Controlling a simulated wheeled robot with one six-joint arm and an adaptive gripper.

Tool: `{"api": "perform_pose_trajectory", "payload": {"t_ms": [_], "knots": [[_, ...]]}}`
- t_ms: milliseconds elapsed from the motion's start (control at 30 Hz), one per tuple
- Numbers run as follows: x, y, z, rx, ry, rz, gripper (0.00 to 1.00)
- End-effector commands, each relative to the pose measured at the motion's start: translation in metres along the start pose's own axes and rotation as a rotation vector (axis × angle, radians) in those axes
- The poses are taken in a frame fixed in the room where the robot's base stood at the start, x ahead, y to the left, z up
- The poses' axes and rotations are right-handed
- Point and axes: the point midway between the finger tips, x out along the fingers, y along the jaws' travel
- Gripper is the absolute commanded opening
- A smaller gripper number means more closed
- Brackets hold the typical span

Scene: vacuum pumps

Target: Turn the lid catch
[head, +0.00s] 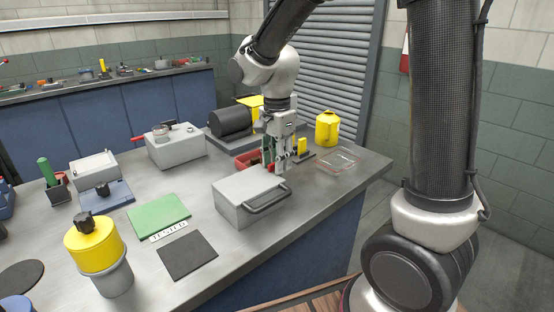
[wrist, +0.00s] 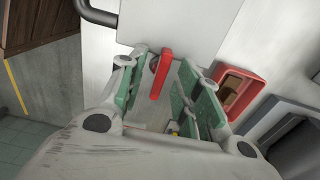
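A grey box (head: 240,200) with a dark handle (head: 268,201) on its front stands near the right front of the bench. A red bar, seemingly the lid catch (wrist: 161,75), sits at the box's edge in the wrist view, beside a small round pivot. My gripper (head: 274,166) points down just behind the box in the head view. In the wrist view my gripper (wrist: 164,82) is open, with green-padded fingers on either side of the red bar. Gaps show between the bar and both pads. In the head view the fingers mostly hide the catch.
A red bin (head: 246,160) stands behind the box and close to my gripper, also in the wrist view (wrist: 258,88). A yellow bottle (head: 327,128) and a clear tray (head: 338,159) are to the right. A green mat (head: 158,214) and dark mat (head: 187,256) lie left.

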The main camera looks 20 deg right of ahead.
Motion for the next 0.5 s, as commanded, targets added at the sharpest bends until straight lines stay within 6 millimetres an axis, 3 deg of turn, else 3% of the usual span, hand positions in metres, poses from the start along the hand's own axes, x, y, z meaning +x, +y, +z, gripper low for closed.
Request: {"api": "perform_pose_trajectory", "payload": {"t_ms": [500], "knots": [[-0.016, 0.0, 0.0, -0.001, 0.0, -0.001, 0.33]]}}
